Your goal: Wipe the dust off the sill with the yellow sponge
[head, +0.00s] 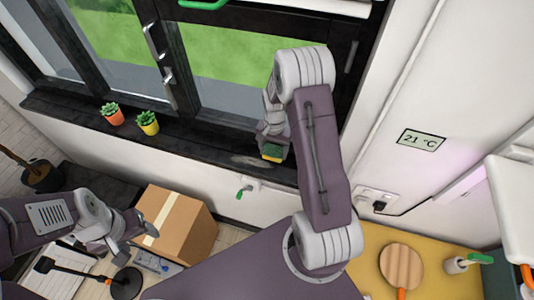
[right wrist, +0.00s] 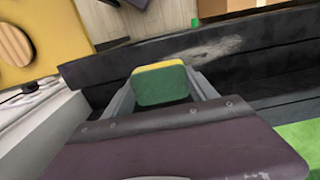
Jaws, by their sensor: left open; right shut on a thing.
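The sponge (head: 272,152), yellow with a green side, is held at the dark window sill (head: 195,131). My right gripper (head: 273,147) is shut on it near the sill's right part. In the right wrist view the sponge (right wrist: 160,84) sits between the two fingers, its green side facing the camera. A pale dust patch (head: 248,161) lies on the sill just left of the sponge; it also shows in the right wrist view (right wrist: 217,47). I cannot tell whether the sponge touches the sill. My left gripper (head: 135,232) is open and empty near a cardboard box.
Two small potted succulents, one in an orange pot (head: 112,116) and one in a yellow pot (head: 148,126), stand on the sill to the left. The cardboard box (head: 190,229) is below the sill. Window handles (head: 168,77) project above it. The sill between the yellow pot and the dust is clear.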

